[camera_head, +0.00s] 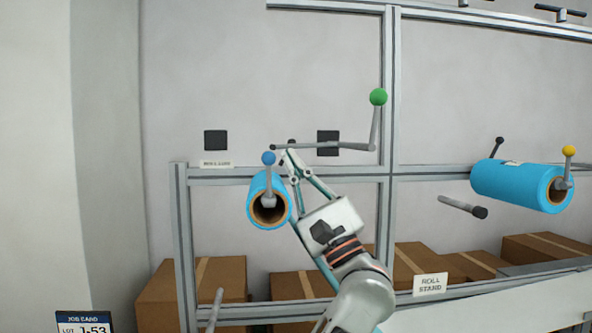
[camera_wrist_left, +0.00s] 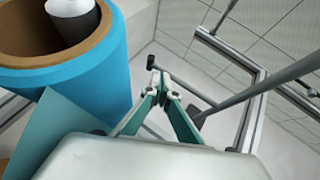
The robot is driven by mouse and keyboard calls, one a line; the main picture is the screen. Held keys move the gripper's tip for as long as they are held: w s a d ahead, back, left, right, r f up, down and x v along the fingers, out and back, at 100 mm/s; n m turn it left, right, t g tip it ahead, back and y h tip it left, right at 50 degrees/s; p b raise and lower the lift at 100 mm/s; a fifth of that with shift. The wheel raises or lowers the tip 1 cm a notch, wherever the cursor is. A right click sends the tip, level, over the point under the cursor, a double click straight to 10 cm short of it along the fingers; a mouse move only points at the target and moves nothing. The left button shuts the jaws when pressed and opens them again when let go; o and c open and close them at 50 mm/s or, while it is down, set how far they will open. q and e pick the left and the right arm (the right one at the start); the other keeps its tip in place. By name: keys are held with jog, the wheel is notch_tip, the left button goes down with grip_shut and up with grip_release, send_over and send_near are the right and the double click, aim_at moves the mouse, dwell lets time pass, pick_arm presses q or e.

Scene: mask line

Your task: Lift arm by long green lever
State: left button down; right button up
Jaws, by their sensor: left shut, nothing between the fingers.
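The long green lever (camera_head: 375,127) is a grey rod with a green ball knob (camera_head: 378,97). It stands nearly upright at the right end of a thin grey horizontal arm (camera_head: 322,146) in front of the wall. My left gripper (camera_head: 289,154) is at the left part of that arm, well left of the green knob. Whether it touches the arm cannot be told. Its fingers are closed together and empty, also in the left wrist view (camera_wrist_left: 161,84). A grey bar with a dark end cap (camera_wrist_left: 180,82) shows just beyond the fingertips there. My right gripper is not in view.
A blue roll (camera_head: 257,190) with a blue-knobbed lever (camera_head: 268,158) is close left of my gripper; it looms large in the wrist view (camera_wrist_left: 98,70). Another blue roll (camera_head: 510,185) with a yellow knob (camera_head: 568,151) is at right. Metal frame posts (camera_head: 387,80) and cardboard boxes (camera_head: 215,279) surround.

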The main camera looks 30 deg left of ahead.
pick_arm(q)
jog(key=shift+r, duration=0.1)
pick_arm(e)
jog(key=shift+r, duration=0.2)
pick_arm(q)
jog(key=v, duration=1.2)
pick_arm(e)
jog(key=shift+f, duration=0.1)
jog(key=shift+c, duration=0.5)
